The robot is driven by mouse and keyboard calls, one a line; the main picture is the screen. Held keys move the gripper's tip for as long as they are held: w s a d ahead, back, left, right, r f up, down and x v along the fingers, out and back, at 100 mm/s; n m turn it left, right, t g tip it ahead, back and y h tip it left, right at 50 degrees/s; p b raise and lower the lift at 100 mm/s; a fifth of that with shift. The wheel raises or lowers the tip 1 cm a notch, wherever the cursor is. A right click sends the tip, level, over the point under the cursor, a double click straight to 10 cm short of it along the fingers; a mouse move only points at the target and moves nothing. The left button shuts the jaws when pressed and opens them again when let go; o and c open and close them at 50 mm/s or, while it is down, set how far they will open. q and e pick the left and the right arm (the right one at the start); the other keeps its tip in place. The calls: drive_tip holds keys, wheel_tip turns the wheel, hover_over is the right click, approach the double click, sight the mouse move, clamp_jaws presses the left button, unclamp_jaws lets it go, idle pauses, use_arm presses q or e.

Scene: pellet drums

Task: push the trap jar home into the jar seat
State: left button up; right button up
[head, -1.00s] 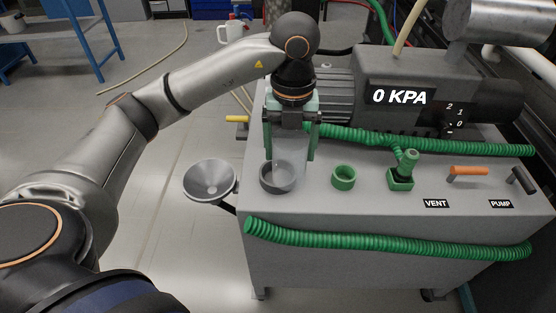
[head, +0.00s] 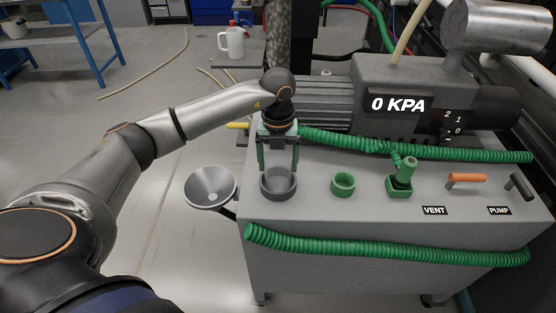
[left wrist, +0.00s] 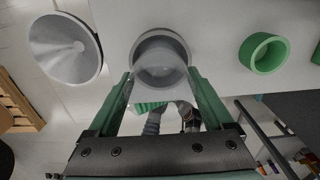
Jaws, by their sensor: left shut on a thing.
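The trap jar (head: 279,158) is a clear, faint cylinder between the green fingers of my left gripper (head: 278,168), which is shut on it. It looks upright. The jar seat (head: 278,195) is a dark grey ring on the top of the grey pump cabinet (head: 310,208). The jar's lower end appears within the seat's ring; how deep it sits I cannot tell. In the left wrist view the jar (left wrist: 160,72) overlaps the seat (left wrist: 160,34), with a finger on each side. My right gripper is not in view.
A grey funnel (head: 211,187) is left of the seat. A green ring (head: 343,185) and a green valve fitting (head: 401,180) stand to its right. Green hoses run behind (head: 450,155) and along the front (head: 390,246). An orange handle (head: 467,178) and a black handle (head: 521,185) are at the right.

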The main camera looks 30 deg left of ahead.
use_arm(q)
drive_tip(key=shift+f, duration=0.25)
drive_tip(key=o, duration=1.4)
drive_tip(key=shift+c, duration=0.2)
drive_tip(key=shift+r, duration=0.5)
wheel_tip(320, 180, up, 12)
drive_tip(key=shift+f+b, duration=0.2)
drive_tip(key=shift+b, duration=0.2)
